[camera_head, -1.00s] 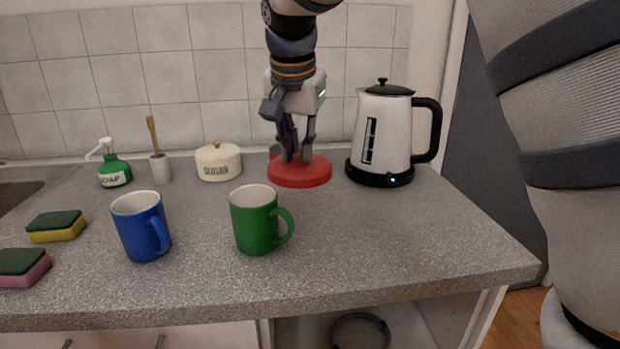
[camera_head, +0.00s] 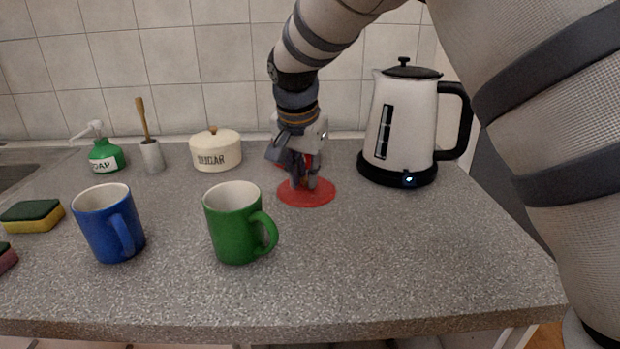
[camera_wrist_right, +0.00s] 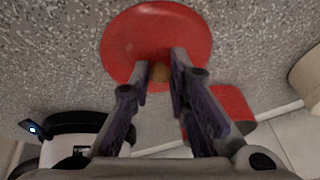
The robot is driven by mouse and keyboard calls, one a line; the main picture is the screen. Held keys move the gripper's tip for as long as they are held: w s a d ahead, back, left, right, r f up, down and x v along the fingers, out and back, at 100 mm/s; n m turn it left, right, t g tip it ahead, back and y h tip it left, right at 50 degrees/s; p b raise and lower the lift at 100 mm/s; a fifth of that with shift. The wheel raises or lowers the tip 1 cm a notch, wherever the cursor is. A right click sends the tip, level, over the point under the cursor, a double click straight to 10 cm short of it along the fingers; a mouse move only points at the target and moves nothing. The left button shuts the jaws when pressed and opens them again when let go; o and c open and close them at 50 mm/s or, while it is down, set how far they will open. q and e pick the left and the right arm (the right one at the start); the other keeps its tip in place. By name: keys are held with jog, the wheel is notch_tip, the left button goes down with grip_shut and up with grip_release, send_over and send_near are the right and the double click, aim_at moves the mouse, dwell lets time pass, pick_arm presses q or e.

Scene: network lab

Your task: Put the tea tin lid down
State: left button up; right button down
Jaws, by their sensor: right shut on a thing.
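The tea tin lid is a flat red disc (camera_head: 308,196) with a small light-brown knob. It lies level at or just above the counter, behind and right of the green mug; I cannot tell if it touches. My right gripper (camera_head: 303,184) points down over it, shut on the knob. In the right wrist view the gripper (camera_wrist_right: 160,62) has its fingers on both sides of the knob (camera_wrist_right: 160,73), with the red lid (camera_wrist_right: 150,28) beyond. A red body, probably the tea tin (camera_wrist_right: 236,104), stands beside the lid; the arm mostly hides it in the head view. My left gripper is not in view.
The white kettle (camera_head: 400,125) stands close right of the lid. The sugar pot (camera_head: 216,152) is to the left, the green mug (camera_head: 232,225) and blue mug (camera_head: 100,225) in front. The counter (camera_head: 400,250) is clear at front right.

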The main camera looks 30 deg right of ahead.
jog(key=shift+s+a+r, duration=0.15)
jog(key=shift+s+a, duration=0.1)
jog(key=shift+s, duration=0.25)
jog(key=shift+w+a, duration=0.1)
jog(key=shift+w, duration=0.45)
jog(key=c, duration=1.6)
grip_release()
jog(key=shift+o, duration=0.3)
jog(key=shift+s, duration=0.15)
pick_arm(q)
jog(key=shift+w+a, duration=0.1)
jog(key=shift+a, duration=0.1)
pick_arm(e)
jog(key=shift+r, duration=0.1)
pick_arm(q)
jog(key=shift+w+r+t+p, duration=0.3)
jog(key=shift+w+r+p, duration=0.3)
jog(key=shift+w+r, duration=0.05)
pick_arm(e)
jog(key=v, duration=1.1)
jog(key=shift+r, duration=0.4)
